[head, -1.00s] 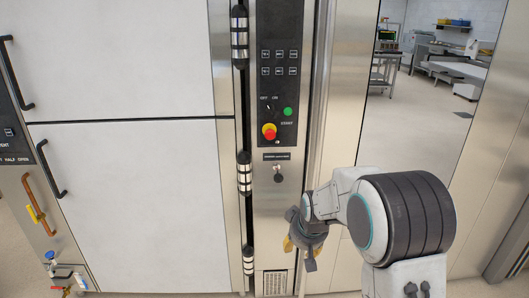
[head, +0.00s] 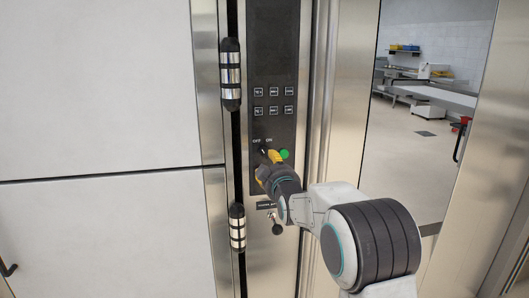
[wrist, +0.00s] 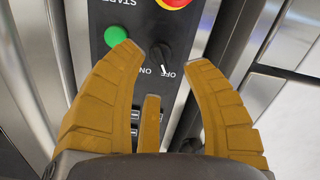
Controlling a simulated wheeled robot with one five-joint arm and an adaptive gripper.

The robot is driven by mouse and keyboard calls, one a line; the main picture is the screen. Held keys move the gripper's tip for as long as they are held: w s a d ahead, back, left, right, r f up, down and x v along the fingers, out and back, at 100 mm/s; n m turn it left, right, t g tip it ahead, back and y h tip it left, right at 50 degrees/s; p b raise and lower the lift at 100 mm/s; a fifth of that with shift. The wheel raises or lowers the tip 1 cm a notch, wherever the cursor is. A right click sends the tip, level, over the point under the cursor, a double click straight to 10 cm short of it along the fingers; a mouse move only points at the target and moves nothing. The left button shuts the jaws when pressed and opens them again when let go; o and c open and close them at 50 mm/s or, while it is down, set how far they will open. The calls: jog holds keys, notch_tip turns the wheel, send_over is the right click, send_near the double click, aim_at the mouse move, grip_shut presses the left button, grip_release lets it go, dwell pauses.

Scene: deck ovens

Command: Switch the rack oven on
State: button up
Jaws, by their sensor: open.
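The rack oven's dark control panel (head: 272,50) stands in the middle of the head view. Its black OFF/ON rotary switch (wrist: 160,56) shows in the wrist view, its white mark pointing toward the OFF label. In the head view the switch is mostly hidden by my gripper. My gripper (head: 268,155), with yellow fingers, is open at the panel. In the wrist view the switch appears between the tips of the open fingers (wrist: 162,60); I cannot tell whether they touch it.
The green START button (wrist: 116,36) is close beside the switch, by one fingertip; it also shows in the head view (head: 285,154). The red stop button (wrist: 174,3) is near too. A keyed lock (head: 277,229) sits below. The large white doors (head: 100,90) stand left.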

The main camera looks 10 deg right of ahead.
aim_at(266, 153)
jog(key=shift+n+t, duration=0.3)
jog(key=shift+n, duration=0.2)
jog(key=shift+w+r+p, duration=0.2)
jog(key=shift+w+p, duration=0.2)
jog(key=shift+w, duration=0.85)
jog(key=shift+w+r+p, duration=0.25)
jog(key=shift+w+p, duration=0.15)
jog(key=shift+w, duration=0.85)
jog(key=shift+w+r+p, duration=0.2)
jog(key=shift+w+p, duration=0.2)
jog(key=shift+w, duration=0.85)
jog(key=shift+c, duration=0.3)
grip_shut()
